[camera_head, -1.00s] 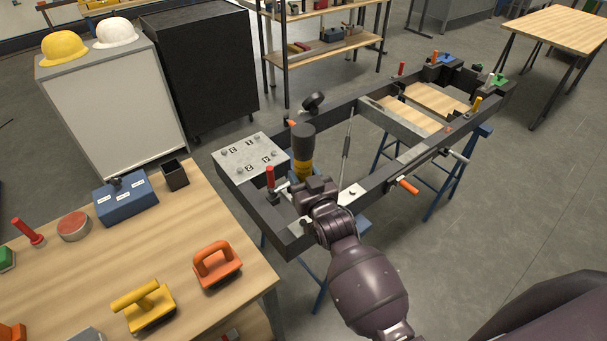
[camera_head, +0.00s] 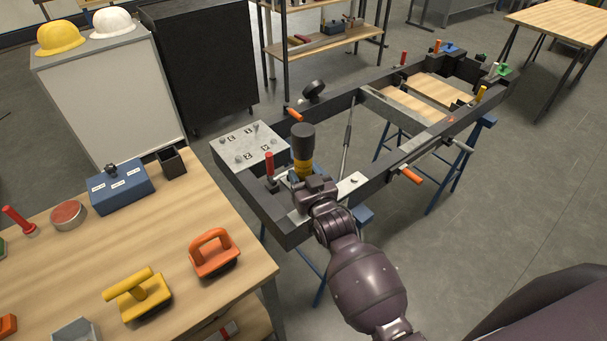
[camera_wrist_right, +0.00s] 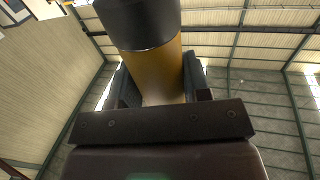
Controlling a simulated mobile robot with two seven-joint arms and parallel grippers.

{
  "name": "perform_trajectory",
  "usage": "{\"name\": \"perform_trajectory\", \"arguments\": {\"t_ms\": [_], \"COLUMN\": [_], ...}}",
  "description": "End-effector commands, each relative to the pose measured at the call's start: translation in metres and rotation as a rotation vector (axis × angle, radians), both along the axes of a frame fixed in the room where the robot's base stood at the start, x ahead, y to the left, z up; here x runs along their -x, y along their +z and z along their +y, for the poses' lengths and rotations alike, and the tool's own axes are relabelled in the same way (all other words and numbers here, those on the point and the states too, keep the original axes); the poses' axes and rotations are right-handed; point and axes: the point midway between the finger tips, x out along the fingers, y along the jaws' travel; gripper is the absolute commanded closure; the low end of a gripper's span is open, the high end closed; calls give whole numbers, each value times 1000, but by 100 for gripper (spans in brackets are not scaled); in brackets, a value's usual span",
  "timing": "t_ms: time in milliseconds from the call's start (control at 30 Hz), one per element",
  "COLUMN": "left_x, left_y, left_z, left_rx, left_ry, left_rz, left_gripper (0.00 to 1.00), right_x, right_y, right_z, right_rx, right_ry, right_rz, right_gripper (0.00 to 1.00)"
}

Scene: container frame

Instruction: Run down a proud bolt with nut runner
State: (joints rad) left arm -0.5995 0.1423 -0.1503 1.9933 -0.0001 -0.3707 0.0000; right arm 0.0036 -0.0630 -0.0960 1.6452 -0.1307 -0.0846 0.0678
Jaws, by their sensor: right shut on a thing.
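The nut runner (camera_head: 303,146) is a dark cylinder on a yellow body. It stands roughly upright in the head view, close in front of a pale plate (camera_head: 240,140) with several bolts and small labels. My right gripper (camera_head: 308,183) is shut on its yellow part; the nut runner also fills the middle of the right wrist view (camera_wrist_right: 150,60), between the two fingers. Its lower end is hidden behind the gripper, so I cannot tell whether it touches a bolt. My left gripper is not in view.
The plate sits on a black rectangular frame (camera_head: 265,205) on blue trestles. Red and orange clamp handles (camera_head: 269,165) stick up from the frame. A wooden bench (camera_head: 150,235) at the left holds yellow and orange handled tools, a blue box (camera_head: 121,188) and a small black bin.

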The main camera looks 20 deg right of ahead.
Motion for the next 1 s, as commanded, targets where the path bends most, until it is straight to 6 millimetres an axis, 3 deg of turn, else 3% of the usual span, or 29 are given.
{"name": "perform_trajectory", "arguments": {"t_ms": [1000], "left_x": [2], "left_y": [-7], "left_z": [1], "left_rx": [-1], "left_ry": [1], "left_rz": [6], "left_gripper": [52], "right_x": [-1], "right_y": [-4], "right_z": [1], "right_rx": [-1], "right_ry": [1], "right_rz": [-6], "right_gripper": [99]}}
